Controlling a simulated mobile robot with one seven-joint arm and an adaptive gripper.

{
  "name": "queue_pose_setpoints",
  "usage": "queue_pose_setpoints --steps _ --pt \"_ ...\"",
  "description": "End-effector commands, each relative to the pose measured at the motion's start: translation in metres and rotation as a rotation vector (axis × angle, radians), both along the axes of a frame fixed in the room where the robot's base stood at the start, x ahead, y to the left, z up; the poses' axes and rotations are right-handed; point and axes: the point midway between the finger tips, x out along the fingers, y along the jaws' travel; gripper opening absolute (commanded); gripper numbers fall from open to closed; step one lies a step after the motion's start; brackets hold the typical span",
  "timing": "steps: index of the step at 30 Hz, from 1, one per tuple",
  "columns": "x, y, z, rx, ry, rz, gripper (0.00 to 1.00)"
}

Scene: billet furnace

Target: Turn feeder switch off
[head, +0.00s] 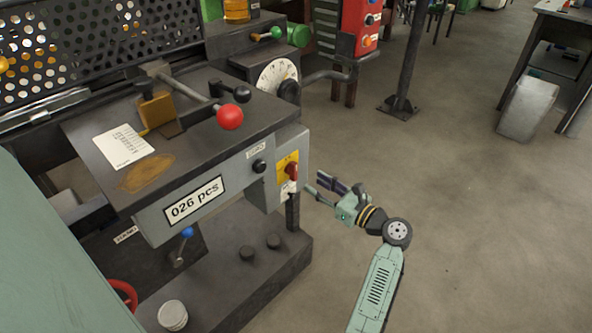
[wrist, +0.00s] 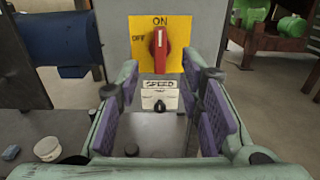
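The feeder switch is a red knob (head: 292,171) on a yellow plate (head: 283,161), on the end face of the grey machine box. In the wrist view, the red knob (wrist: 159,49) stands upright and points to ON at the top of the yellow plate (wrist: 134,25). OFF is printed at the plate's left. My gripper (head: 316,184) is to the right of the switch in the head view, apart from it. In the wrist view my gripper (wrist: 162,85) is open and empty, with one purple-padded finger on each side and the knob ahead between the fingertips.
A SPEED label (wrist: 160,93) with a small black knob (wrist: 160,106) sits below the switch. A black knob (head: 259,166) and a 026 pcs counter (head: 194,199) are on the box front. A red ball lever (head: 230,117) stands above.

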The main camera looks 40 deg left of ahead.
Motion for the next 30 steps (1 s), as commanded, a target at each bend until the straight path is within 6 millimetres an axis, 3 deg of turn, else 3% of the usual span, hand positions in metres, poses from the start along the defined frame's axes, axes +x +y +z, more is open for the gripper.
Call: queue_pose_setpoints --steps 6,12,25,30 --pt "0.003 0.044 0.003 0.0 -0.001 0.003 0.34" --pt "0.005 0.071 0.002 0.0 -0.001 0.001 0.34" --pt "0.006 0.08 0.001 0.0 -0.003 0.0 0.34" --pt "0.006 0.079 0.001 0.0 -0.003 0.0 0.22"
